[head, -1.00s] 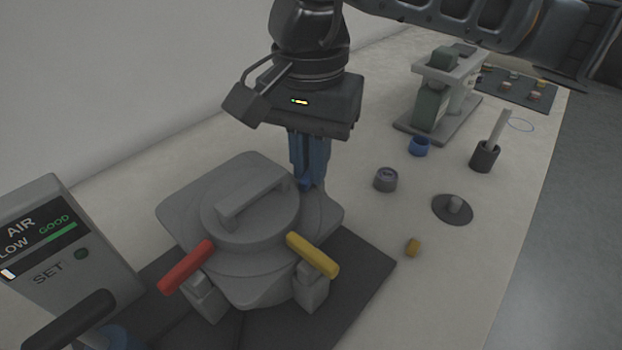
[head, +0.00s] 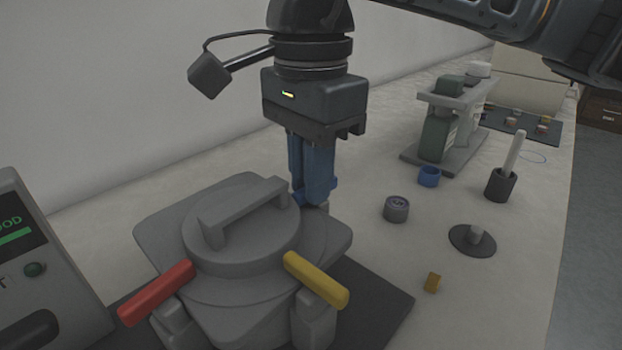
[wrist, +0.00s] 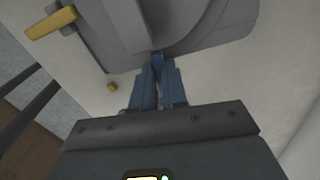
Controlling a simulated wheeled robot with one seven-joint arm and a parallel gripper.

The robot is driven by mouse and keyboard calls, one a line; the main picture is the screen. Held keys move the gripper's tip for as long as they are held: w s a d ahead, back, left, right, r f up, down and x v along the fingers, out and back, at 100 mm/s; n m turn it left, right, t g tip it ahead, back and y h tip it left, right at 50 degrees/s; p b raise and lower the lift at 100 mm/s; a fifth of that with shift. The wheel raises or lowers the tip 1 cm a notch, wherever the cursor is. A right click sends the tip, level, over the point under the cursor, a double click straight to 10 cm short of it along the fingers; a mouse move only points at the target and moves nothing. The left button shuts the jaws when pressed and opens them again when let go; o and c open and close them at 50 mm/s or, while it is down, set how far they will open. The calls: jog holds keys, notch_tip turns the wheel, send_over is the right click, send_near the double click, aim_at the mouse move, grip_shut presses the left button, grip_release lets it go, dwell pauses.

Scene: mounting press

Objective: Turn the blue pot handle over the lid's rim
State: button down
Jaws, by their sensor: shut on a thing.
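The grey pot (head: 255,325) has a round grey lid (head: 200,262) with a raised bar grip on top. A red handle (head: 157,293) and a yellow handle (head: 317,279) stick out from its near side. My gripper (head: 314,203) points down at the pot's far right edge, beside the lid. It is shut on the blue handle, which is mostly hidden by the blue fingers in the head view. In the wrist view a bit of the blue handle (wrist: 157,60) shows between the fingertips, close to the lid's edge.
A control box (head: 40,265) stands at the left. To the right are a grey cup (head: 396,209), a blue ring (head: 429,176), a dark disc (head: 472,241), a small yellow block (head: 432,283) and a holder with a rod (head: 500,184).

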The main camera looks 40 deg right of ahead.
dwell(0.3)
jog(key=c, duration=1.2)
grip_release()
jog(key=shift+o, duration=0.2)
jog(key=shift+r, duration=0.1)
notch_tip(320, 180, up, 8)
jog(key=shift+f+p, duration=0.15)
jog(key=shift+p, duration=0.2)
